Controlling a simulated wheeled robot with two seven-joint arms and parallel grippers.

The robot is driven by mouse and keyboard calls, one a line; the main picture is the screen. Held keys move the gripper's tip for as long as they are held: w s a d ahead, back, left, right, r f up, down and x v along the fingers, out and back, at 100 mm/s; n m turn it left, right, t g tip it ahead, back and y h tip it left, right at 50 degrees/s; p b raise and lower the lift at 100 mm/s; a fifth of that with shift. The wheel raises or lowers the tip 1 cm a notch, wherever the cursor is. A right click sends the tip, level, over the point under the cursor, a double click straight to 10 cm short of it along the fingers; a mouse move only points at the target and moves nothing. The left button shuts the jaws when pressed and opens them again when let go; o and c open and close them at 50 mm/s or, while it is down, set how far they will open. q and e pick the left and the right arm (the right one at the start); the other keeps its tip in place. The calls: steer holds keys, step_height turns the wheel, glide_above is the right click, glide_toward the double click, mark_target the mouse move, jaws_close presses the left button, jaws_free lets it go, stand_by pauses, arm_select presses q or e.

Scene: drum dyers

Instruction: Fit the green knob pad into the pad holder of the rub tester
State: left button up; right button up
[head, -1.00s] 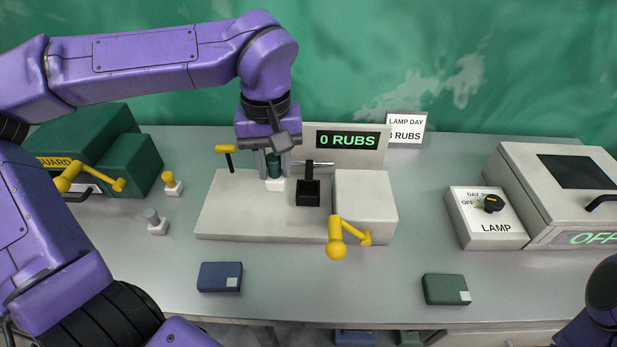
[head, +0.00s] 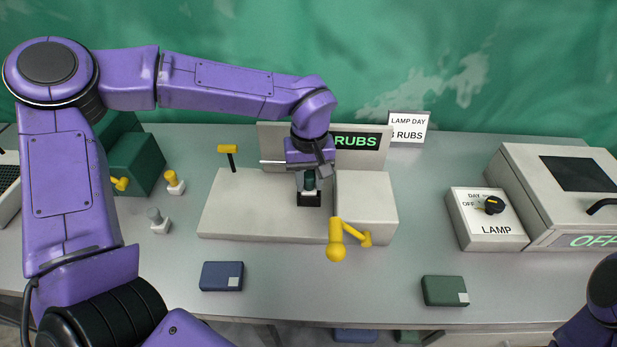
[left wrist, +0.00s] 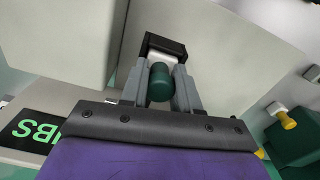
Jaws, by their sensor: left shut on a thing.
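The green knob pad shows its dark green knob (head: 309,181) between the fingers of my left gripper (head: 309,184), which is shut on it. In the left wrist view the green knob (left wrist: 160,82) sits between the grey fingertips (left wrist: 160,88), with its white block (left wrist: 163,58) beyond. The black pad holder (head: 309,199) of the rub tester (head: 255,215) is directly below the pad; it also shows in the left wrist view (left wrist: 166,43). The pad is at the holder's mouth; I cannot tell how deep it sits. My right gripper is out of view.
A yellow-knob pad (head: 174,182) and a grey-knob pad (head: 157,220) stand left of the tester. The tester's yellow crank (head: 336,240) sticks out in front. A blue box (head: 221,276) and a green box (head: 445,290) lie near the front edge. The lamp box (head: 488,218) is at right.

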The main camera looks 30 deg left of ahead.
mark_target(309, 176)
arm_select(q)
steer(key=shift+f, duration=0.2)
steer(key=shift+s+f, duration=0.3)
steer(key=shift+f, duration=0.15)
steer(key=o, duration=1)
steer(key=shift+f, duration=0.15)
steer(key=shift+o, duration=0.2)
steer(key=shift+d, duration=0.15)
step_height(309, 176, up, 14)
steer(key=shift+w+f, duration=0.2)
steer(key=shift+w, duration=0.15)
